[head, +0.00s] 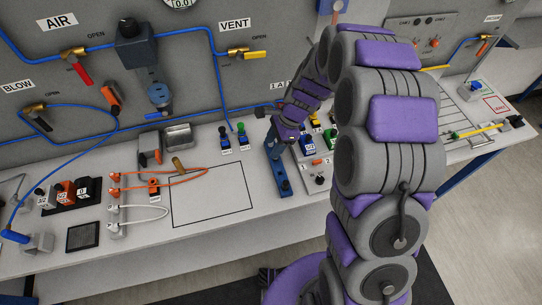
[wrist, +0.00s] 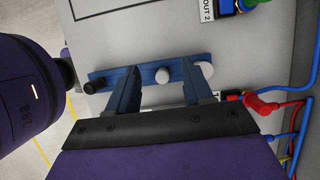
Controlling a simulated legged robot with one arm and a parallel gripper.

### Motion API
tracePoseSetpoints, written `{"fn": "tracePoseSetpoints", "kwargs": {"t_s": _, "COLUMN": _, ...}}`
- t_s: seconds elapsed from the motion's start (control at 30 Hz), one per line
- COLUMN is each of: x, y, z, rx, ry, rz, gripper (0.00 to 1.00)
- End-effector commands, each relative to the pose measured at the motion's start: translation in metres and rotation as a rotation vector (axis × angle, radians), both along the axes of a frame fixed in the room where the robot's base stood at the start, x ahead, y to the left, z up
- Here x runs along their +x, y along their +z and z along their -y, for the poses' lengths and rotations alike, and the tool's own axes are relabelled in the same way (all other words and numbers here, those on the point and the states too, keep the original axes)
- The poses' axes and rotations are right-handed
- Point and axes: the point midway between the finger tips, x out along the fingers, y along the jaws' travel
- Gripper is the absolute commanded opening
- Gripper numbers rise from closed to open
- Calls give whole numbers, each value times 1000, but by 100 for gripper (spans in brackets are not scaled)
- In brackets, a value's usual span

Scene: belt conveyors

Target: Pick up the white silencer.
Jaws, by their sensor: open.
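In the wrist view, a small white round piece (wrist: 162,75), which looks like the white silencer, stands on a blue bar (wrist: 145,73). My gripper (wrist: 158,88) is open, with one blue finger to its left and one to its right. The white piece shows between the fingers, with a gap on both sides. A second white round piece (wrist: 206,69) is at the bar's right end, partly behind the right finger. In the head view, my gripper is low over the bench, and the blue bar (head: 284,182) extends toward the front; the white pieces are not clear there.
A black knob (wrist: 95,86) is at the bar's left end. Blue and red hoses with a red plug (wrist: 262,106) lie close to the right finger. In the head view, an empty outlined rectangle (head: 210,195) is left of the bar, and green and blue blocks (head: 308,147) stand to its right.

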Motion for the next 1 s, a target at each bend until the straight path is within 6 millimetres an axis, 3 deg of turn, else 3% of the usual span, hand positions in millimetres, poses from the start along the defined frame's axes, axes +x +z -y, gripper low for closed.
{"fn": "tracePoseSetpoints", "kwargs": {"t_s": 0.27, "x": 2, "y": -18, "z": 10, "rx": 13, "ry": -3, "rz": -3, "gripper": 51}}
{"fn": "tracePoseSetpoints", "kwargs": {"t_s": 0.5, "x": 1, "y": -50, "z": -9, "rx": 3, "ry": 0, "rz": -3, "gripper": 51}}
{"fn": "tracePoseSetpoints", "kwargs": {"t_s": 0.77, "x": 1, "y": -53, "z": -12, "rx": 0, "ry": -2, "rz": 0, "gripper": 51}}
{"fn": "tracePoseSetpoints", "kwargs": {"t_s": 1.0, "x": 1, "y": -51, "z": -3, "rx": 11, "ry": -3, "rz": -1, "gripper": 28}}
